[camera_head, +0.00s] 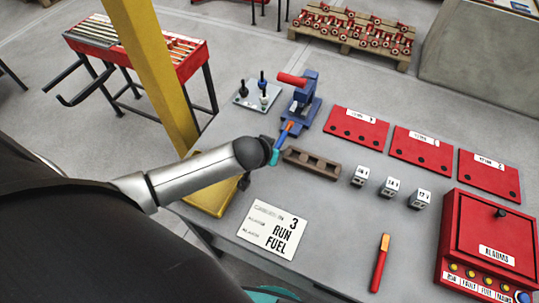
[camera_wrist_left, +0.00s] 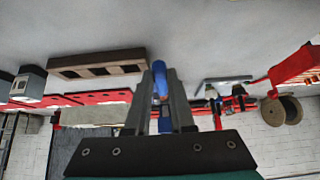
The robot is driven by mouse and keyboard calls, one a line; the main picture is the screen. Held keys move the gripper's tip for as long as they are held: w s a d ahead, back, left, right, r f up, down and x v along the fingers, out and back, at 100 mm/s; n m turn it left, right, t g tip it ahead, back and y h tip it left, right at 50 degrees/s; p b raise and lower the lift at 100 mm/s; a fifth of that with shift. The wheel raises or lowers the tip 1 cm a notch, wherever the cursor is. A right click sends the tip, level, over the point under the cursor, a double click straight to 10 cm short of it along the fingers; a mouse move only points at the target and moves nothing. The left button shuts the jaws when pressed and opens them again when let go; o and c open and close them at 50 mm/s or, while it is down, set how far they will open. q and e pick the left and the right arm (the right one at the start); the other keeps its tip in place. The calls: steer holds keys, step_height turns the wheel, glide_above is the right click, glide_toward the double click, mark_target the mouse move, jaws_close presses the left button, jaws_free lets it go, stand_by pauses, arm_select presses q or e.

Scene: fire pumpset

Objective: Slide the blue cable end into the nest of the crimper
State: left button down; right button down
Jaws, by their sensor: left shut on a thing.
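The blue crimper (camera_head: 301,112) with a red handle (camera_head: 292,79) stands on the grey table. My left gripper (camera_head: 277,148) is just in front of its base. It is shut on the blue cable end (camera_head: 284,134), which points up toward the crimper and shows an orange part near its far tip. In the left wrist view the blue cable end (camera_wrist_left: 160,78) sits between the two dark fingers of my left gripper (camera_wrist_left: 160,92). The crimper's nest is too small to make out, and I cannot tell whether the tip touches it. My right gripper is not in view.
A brown block with holes (camera_head: 312,163) lies close right of my left gripper. A plate with small bottles (camera_head: 243,101) is left of the crimper. Red panels (camera_head: 357,126), grey blocks (camera_head: 360,175), a white card (camera_head: 260,238) and a red box (camera_head: 485,235) occupy the table.

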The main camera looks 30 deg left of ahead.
mark_target(285, 131)
arm_select(q)
steer(key=shift+w+f+b, duration=0.45)
steer(key=shift+w, duration=0.2)
steer(key=shift+w+f+b, duration=0.4)
steer(key=shift+w+f, duration=0.05)
steer(key=shift+w, duration=0.15)
steer(key=shift+w+a+f, duration=0.1)
steer(key=shift+w+f, duration=0.05)
steer(key=shift+w, duration=0.45)
steer(key=shift+p, duration=0.45)
steer(key=shift+w, duration=0.15)
steer(key=shift+w+a+b, duration=0.2)
steer(key=shift+w+b, duration=1.15)
steer(key=shift+w, duration=1.5)
steer(key=c, duration=0.7)
jaws_free()
